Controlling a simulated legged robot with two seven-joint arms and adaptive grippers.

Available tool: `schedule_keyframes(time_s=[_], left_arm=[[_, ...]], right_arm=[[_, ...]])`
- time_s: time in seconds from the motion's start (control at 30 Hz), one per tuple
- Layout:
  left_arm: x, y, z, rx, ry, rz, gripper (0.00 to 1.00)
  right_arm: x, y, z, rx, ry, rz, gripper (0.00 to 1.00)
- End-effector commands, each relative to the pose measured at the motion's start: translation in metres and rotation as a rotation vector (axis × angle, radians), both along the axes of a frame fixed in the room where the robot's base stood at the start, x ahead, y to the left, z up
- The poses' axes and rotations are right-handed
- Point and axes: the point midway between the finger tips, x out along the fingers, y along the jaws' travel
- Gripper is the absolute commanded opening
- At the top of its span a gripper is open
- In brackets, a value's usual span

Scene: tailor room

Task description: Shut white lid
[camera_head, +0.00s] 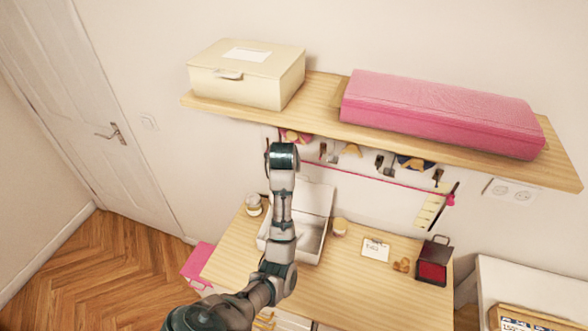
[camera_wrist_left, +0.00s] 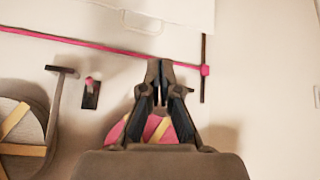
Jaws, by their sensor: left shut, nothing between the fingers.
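A white box (camera_head: 311,247) stands open on the wooden table in the head view. Its white lid (camera_head: 314,197) is raised upright at the back of the box, partly hidden by my left arm. In the left wrist view, a white panel with a latch-like tab, which looks like the lid (camera_wrist_left: 185,12), shows at the top edge. My left gripper (camera_wrist_left: 160,66) is shut and empty in front of the wall, apart from the panel. In the head view its fingers are hidden behind my wrist. My right gripper is in neither view.
A wooden shelf (camera_head: 325,126) with a cream box (camera_head: 250,85) and a pink case (camera_head: 440,113) is close above my arm. Jars flank the white box. A small dark red-fronted case (camera_head: 433,270) stands on the table's right. Tools and tape rolls hang on the wall.

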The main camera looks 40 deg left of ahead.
Motion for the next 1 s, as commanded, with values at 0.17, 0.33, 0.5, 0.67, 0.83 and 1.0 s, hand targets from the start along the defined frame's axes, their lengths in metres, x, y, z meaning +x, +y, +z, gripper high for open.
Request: schedule_keyframes(time_s=[0.17,0.33,0.5,0.67,0.83,1.0], left_arm=[[0.007,0.003,0.007,-0.018,-0.009,0.014,0.00],[0.021,0.007,-0.012,-0.015,-0.006,0.013,0.00],[0.037,0.018,-0.038,-0.015,-0.007,0.012,0.00],[0.050,0.027,-0.057,-0.016,-0.009,0.012,0.00],[0.056,0.031,-0.067,-0.017,-0.010,0.013,0.00],[0.057,0.031,-0.069,-0.015,-0.012,0.013,0.00]], right_arm=[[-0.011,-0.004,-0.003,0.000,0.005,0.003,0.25],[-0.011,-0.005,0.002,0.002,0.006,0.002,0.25],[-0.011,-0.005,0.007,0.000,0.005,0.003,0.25],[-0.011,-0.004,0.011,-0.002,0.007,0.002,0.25],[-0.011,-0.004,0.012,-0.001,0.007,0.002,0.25],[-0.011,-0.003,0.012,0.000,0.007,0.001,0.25]])
